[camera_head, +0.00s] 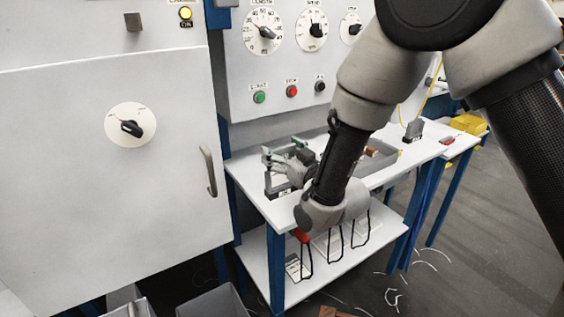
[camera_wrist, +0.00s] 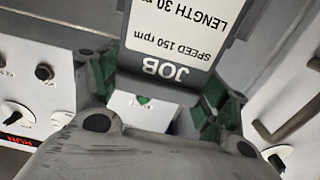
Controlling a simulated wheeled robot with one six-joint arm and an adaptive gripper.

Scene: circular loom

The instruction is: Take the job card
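The job card (camera_wrist: 180,35) shows in the wrist view as a grey plate with a white label, upside down, reading "JOB", "SPEED 150 rpm" and a cut-off "LENGTH 30". My gripper (camera_wrist: 158,92) has its two green-padded fingers spread wide, one on each side of the card's near end. I cannot tell whether the pads touch it. In the head view my gripper (camera_head: 285,152) is low over the left part of the white table (camera_head: 262,203), and my arm hides much of that spot.
A machine panel (camera_head: 285,70) with dials and buttons stands behind the table. A cabinet door (camera_head: 100,190) with a handle (camera_head: 208,171) is at the left. A grey tray (camera_head: 376,160) sits on the table beyond my forearm.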

